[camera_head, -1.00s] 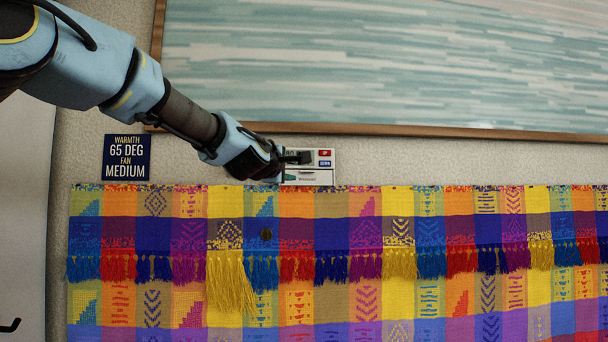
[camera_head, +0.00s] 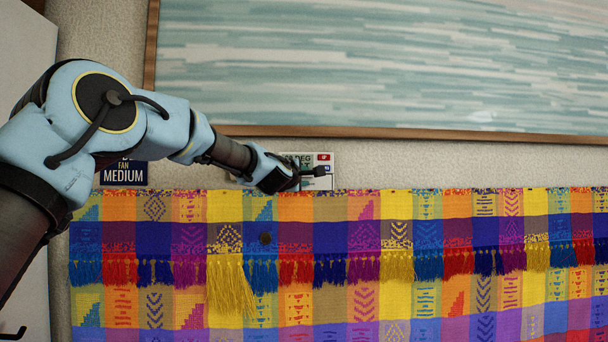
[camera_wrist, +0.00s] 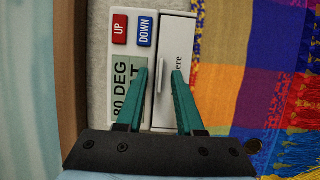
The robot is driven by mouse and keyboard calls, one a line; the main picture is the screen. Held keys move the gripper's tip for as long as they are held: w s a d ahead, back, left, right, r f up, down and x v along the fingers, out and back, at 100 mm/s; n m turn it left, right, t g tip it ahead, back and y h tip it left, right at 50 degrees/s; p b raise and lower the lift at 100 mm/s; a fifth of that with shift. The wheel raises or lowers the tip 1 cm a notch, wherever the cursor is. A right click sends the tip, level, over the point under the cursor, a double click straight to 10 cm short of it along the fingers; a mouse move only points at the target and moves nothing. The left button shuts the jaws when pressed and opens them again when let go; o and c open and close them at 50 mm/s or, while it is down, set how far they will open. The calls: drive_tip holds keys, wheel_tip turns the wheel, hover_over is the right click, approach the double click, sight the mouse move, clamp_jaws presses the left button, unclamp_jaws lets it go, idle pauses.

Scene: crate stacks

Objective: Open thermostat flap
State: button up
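The thermostat (camera_head: 326,158) is a white wall unit. In the wrist view it has a red UP button (camera_wrist: 120,29), a blue DOWN button (camera_wrist: 145,31) and a green display (camera_wrist: 126,82) reading 80 DEG, partly hidden. Its white flap (camera_wrist: 178,38) lies beside the display and looks shut. A small bar handle (camera_wrist: 160,76) is on the flap's display-side edge. My gripper (camera_wrist: 160,72) is open, with one teal finger on each side of the handle. I cannot tell whether they touch it. In the head view my gripper (camera_head: 312,172) covers the lower part of the thermostat.
A colourful fringed textile (camera_head: 330,235) hangs just below the thermostat. A wood-framed picture (camera_head: 380,131) is just above it. A dark blue sign (camera_head: 124,176) is to the left, partly hidden by my arm. Bare wall (camera_head: 450,176) lies to the right.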

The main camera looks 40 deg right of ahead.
clamp_jaws()
idle(0.6)
